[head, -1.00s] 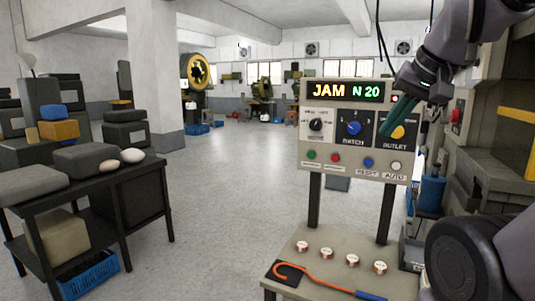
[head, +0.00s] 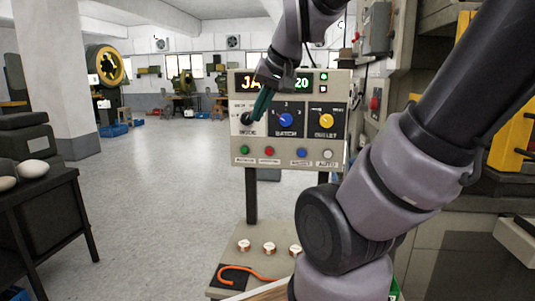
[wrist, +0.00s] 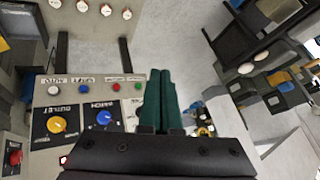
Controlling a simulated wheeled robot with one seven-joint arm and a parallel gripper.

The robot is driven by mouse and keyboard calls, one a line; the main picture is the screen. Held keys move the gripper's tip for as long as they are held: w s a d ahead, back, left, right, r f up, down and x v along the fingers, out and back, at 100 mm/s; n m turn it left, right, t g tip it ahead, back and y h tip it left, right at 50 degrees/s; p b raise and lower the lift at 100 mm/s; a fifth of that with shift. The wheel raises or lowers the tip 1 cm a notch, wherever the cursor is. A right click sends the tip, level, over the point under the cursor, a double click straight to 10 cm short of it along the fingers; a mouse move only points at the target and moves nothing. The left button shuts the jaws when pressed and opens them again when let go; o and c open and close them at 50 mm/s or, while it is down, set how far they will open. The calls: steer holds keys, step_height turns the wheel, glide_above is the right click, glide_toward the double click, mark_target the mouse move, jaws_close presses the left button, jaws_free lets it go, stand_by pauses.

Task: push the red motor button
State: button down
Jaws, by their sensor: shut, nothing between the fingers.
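The grey control panel (head: 292,166) stands on posts ahead of me. A red button (head: 269,150) sits in its bottom row, between a green button (head: 245,150) and a blue button (head: 301,153); their labels are too small to read surely. The red button also shows in the wrist view (wrist: 115,87). My gripper (head: 257,113) is shut and empty, its teal fingers pointing down in front of the mode knob (head: 246,118), above and left of the red button. It hides part of the display. I cannot tell whether the fingertips touch the panel.
A blue batch knob (head: 286,120), a yellow outlet knob (head: 326,121) and a white button (head: 327,154) share the panel. Another red button (head: 375,103) is on the machine at right. Floor at left is open.

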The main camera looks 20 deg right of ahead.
mark_target(269, 151)
steer(key=w+d+f+n+h, duration=0.1)
steer(key=w+d+f, duration=0.3)
steer(key=w+f, duration=0.3)
steer(key=w+d+f+n+t+h, duration=0.1)
steer(key=w+d+f+n, duration=0.1)
steer(key=w+d+f, duration=0.3)
steer(key=w+d+f+n+h, duration=0.1)
steer(key=w+d+f, duration=0.3)
steer(key=w+f, duration=0.6)
steer(key=w+h, duration=0.1)
steer(key=w, duration=0.4)
steer(key=shift+w+d+f+t, duration=0.2)
steer(key=shift+w+d+t, duration=0.05)
steer(key=shift+d+t, duration=0.15)
steer(key=w+d, duration=0.5)
steer(key=w, duration=0.2)
steer(key=shift+w, duration=0.15)
steer(key=shift+w, duration=0.1)
steer(key=shift+w+d, duration=0.15)
steer(key=shift+w, duration=0.1)
